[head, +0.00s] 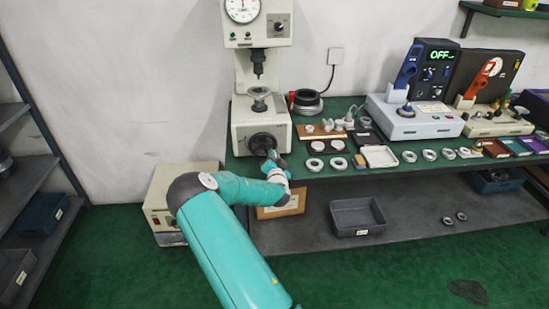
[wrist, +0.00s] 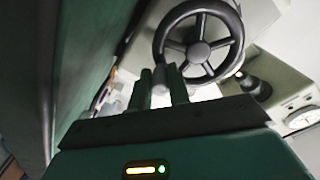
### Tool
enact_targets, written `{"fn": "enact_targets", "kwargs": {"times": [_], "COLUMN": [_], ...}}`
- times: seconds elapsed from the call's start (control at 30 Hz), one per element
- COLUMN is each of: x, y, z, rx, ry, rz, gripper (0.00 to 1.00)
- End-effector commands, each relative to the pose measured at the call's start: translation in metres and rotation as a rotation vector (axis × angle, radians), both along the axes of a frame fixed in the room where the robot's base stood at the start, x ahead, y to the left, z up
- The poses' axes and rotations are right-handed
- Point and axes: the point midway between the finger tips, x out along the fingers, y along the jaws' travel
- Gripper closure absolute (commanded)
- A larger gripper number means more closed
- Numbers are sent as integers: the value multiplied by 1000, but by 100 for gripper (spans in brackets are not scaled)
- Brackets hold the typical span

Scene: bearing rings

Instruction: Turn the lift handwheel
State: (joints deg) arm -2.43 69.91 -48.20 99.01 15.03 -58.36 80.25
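The lift handwheel (head: 262,143) is a black spoked wheel on the front of the pale test machine's base. It fills the upper middle of the wrist view (wrist: 200,48), with its hub and rim clear. My gripper (head: 275,160) is at the wheel's lower right in the head view. In the wrist view its two dark green fingers (wrist: 161,82) are close together at the wheel's lower left rim. A light grey handle (wrist: 160,76) sits between them, and I see no clear gap on either side. The finger contact itself is partly hidden.
The machine stands on a green bench with rings (head: 316,164) and a white tray (head: 380,156) to the right of my gripper. A dial gauge (head: 242,9) is above. A grey bin (head: 358,216) is on the shelf below. Open floor lies in front.

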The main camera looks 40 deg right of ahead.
Motion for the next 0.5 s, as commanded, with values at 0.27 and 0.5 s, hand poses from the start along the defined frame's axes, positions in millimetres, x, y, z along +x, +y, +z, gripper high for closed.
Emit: {"fn": "enact_targets", "kwargs": {"times": [0.27, 0.5], "x": [-1, -2], "y": [0, -2], "z": [0, 3], "rx": [-2, -46], "ry": [2, 32], "rz": [-1, -2], "gripper": [100, 100]}}
